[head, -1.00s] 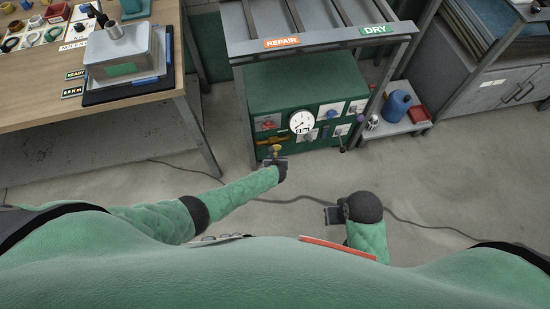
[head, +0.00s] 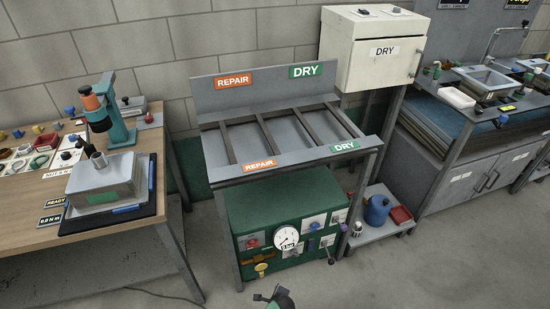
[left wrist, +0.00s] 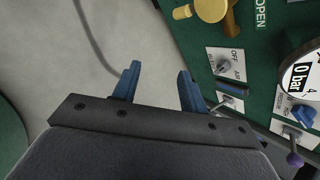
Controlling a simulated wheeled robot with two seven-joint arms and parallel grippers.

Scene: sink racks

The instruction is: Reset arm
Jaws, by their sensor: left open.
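My left gripper (head: 268,298) shows at the bottom edge of the head view, in front of the green test panel (head: 240,213) under the rack. In the left wrist view its two blue fingers (left wrist: 158,86) are spread apart with nothing between them. The grey floor shows behind the gap. The panel is to the right of the fingers in that view. It carries a yellow handle (left wrist: 205,10), a gauge (left wrist: 300,78) marked 0 bar, and several knobs. My right gripper is in neither current view.
The REPAIR/DRY rack (head: 283,165) stands above the panel and looks empty. A wooden workbench (head: 30,205) with a metal box is at left. A small low shelf (head: 375,240) with a blue jug (head: 377,210) is at right. The floor in front is mostly clear.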

